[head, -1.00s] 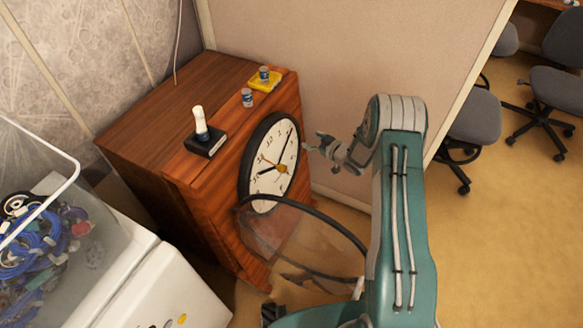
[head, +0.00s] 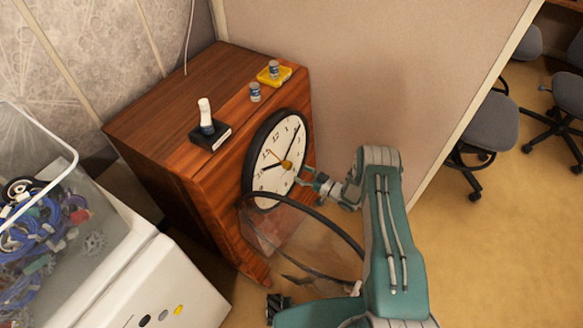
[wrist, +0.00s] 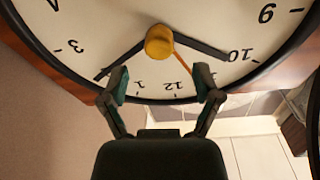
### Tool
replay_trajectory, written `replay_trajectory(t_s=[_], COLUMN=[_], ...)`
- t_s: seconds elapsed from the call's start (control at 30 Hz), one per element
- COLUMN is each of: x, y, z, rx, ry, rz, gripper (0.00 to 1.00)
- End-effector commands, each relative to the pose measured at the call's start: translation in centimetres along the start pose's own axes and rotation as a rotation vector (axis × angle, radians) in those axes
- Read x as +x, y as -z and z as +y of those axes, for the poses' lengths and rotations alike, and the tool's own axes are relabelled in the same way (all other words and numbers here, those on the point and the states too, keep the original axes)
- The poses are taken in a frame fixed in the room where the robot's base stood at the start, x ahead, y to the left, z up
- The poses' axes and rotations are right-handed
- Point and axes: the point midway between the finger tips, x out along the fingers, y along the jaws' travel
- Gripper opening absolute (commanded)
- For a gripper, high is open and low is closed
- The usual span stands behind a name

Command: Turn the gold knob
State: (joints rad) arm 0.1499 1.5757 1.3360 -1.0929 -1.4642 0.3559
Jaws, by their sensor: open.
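The gold knob (head: 286,165) sits at the centre of a round black-rimmed clock (head: 265,182) on the front of a wooden cabinet. In the wrist view the gold knob (wrist: 159,41) is just beyond my fingertips, roughly centred between them, with the clock face (wrist: 100,25) appearing upside down. My gripper (head: 306,178) is close to the clock's right side in the head view. In the wrist view my gripper (wrist: 160,82) has its two fingers spread and nothing between them. No contact with the knob shows.
The cabinet top (head: 165,95) carries a white bottle on a black block (head: 210,135), a small jar (head: 255,92) and another jar on a yellow pad (head: 274,73). A clear bin (head: 40,240) stands left. A partition (head: 400,70) and office chairs (head: 490,130) are right.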

Motion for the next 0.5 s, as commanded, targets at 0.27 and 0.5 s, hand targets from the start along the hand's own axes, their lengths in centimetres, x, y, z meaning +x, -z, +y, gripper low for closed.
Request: replay_trajectory(t_s=[0.27,0.5], x=[4.2,5.0], y=[0.0,0.0], z=[0.0,0.1], rx=[-0.002,0.000], ry=[0.001,-0.002], rz=[0.000,0.000], gripper=[0.81,0.81])
